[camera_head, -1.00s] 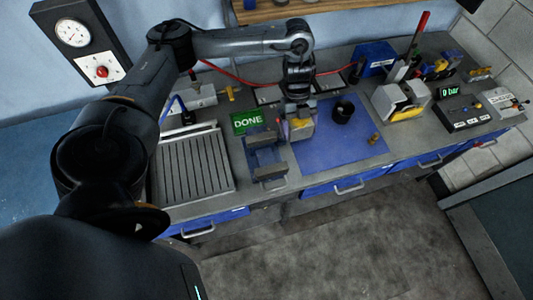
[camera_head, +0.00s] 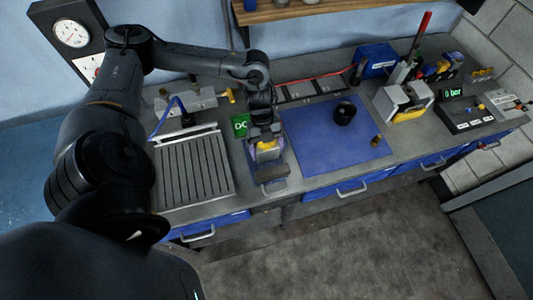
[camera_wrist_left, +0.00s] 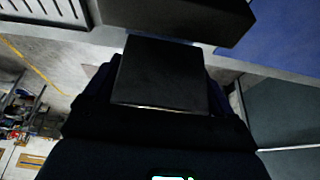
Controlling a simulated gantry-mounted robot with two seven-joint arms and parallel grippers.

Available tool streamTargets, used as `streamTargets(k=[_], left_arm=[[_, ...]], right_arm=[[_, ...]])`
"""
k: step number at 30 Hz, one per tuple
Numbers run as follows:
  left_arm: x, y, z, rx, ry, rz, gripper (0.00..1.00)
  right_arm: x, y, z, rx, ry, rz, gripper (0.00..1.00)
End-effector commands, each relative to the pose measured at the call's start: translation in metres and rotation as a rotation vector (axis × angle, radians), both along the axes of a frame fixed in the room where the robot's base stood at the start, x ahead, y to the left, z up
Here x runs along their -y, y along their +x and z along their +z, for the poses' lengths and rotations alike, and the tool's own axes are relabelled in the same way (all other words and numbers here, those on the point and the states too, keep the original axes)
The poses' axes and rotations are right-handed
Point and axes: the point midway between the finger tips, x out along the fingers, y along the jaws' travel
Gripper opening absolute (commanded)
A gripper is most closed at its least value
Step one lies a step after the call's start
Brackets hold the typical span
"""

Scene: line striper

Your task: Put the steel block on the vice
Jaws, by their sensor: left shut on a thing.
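The vice (camera_head: 272,172) stands on the bench between the slotted plate and the blue mat, its dark front jaw showing. My left gripper (camera_head: 265,134) points down over it and is shut on the steel block (camera_head: 268,153). The block is at the vice, behind the front jaw, with a yellow patch beside it. I cannot tell whether it touches the vice. In the left wrist view a dark block face (camera_wrist_left: 160,75) fills the middle, and a dark bar (camera_wrist_left: 180,15), likely a vice jaw, crosses the top. My right gripper is not in view.
The slotted plate (camera_head: 195,165) lies left of the vice. The blue mat (camera_head: 325,150) lies right, with a black ring (camera_head: 344,112) and a small brass piece (camera_head: 376,142). The mat is mostly clear.

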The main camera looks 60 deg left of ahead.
Motion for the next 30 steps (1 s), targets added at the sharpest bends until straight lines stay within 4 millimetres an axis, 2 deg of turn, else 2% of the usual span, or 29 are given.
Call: streamTargets(k=[9, 22, 23, 26, 30], left_arm=[[0.001, 0.001, -0.033, -0.001, -0.002, 0.002, 0.21], [0.000, 0.001, -0.040, 0.001, -0.001, 0.000, 0.21], [0.000, 0.000, -0.040, -0.001, -0.001, 0.001, 0.86], [0.000, 0.000, -0.040, -0.001, 0.000, 0.001, 1.00], [0.000, 0.000, -0.040, -0.001, 0.000, 0.001, 1.00]], right_arm=[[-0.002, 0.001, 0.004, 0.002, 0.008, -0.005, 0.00], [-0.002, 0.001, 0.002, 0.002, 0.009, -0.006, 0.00], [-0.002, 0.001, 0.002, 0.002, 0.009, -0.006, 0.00], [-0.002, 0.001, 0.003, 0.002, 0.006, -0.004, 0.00], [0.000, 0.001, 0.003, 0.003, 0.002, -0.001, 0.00]])
